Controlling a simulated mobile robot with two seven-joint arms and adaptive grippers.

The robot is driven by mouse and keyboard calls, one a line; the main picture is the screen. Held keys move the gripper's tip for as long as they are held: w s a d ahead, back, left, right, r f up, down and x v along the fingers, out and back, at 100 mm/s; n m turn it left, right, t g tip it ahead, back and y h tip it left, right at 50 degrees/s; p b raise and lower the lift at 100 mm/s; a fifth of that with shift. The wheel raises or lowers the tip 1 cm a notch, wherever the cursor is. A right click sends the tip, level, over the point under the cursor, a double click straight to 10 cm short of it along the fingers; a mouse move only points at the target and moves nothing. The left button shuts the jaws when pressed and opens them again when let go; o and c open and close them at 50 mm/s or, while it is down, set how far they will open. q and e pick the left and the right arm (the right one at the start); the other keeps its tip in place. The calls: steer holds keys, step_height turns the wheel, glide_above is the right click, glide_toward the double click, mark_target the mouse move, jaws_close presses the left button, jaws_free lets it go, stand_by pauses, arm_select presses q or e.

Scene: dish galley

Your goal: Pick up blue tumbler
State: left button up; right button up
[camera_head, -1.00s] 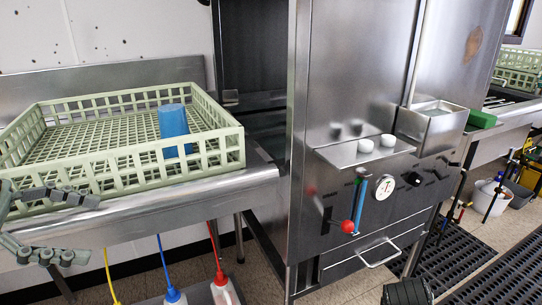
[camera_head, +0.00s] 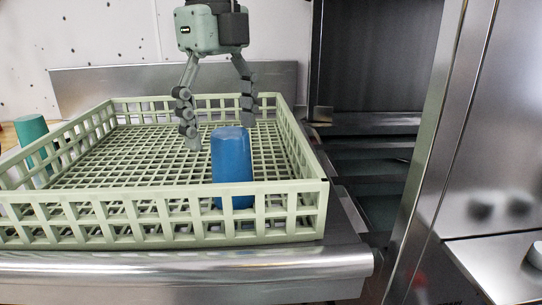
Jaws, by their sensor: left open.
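The blue tumbler (camera_head: 231,160) stands upside down in the pale green dish rack (camera_head: 160,222), near its front right part. The front wall of the rack partly hides its lower end. My left gripper (camera_head: 218,122) points down over the rack, its fingers spread wide and empty. My right gripper is not in view.
A teal tumbler (camera_head: 33,137) shows at the left, behind the rack's left wall. The rack sits on a steel counter (camera_head: 180,268). A steel dish machine (camera_head: 470,130) stands to the right. Most of the rack floor looks empty.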

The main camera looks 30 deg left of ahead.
mark_target(232, 170)
arm_select(q)
steer(key=shift+w+d+f, duration=0.1)
steer(key=shift+w+f, duration=0.05)
steer(key=shift+f, duration=0.2)
steer(key=f, duration=0.7)
steer(key=shift+w+d+f+p, duration=0.1)
steer(key=shift+w+f+p, duration=0.2)
steer(key=shift+w, duration=0.1)
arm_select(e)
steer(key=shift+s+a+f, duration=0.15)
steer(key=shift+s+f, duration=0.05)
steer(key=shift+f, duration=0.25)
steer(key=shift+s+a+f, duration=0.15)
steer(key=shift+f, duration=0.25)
arm_select(q)
steer(key=shift+c, duration=0.6)
steer(key=c, duration=1.1)
steer(key=shift+c, duration=0.2)
steer(key=shift+r, duration=0.1)
step_height(232, 170, up, 18)
steer(key=shift+p, duration=0.3)
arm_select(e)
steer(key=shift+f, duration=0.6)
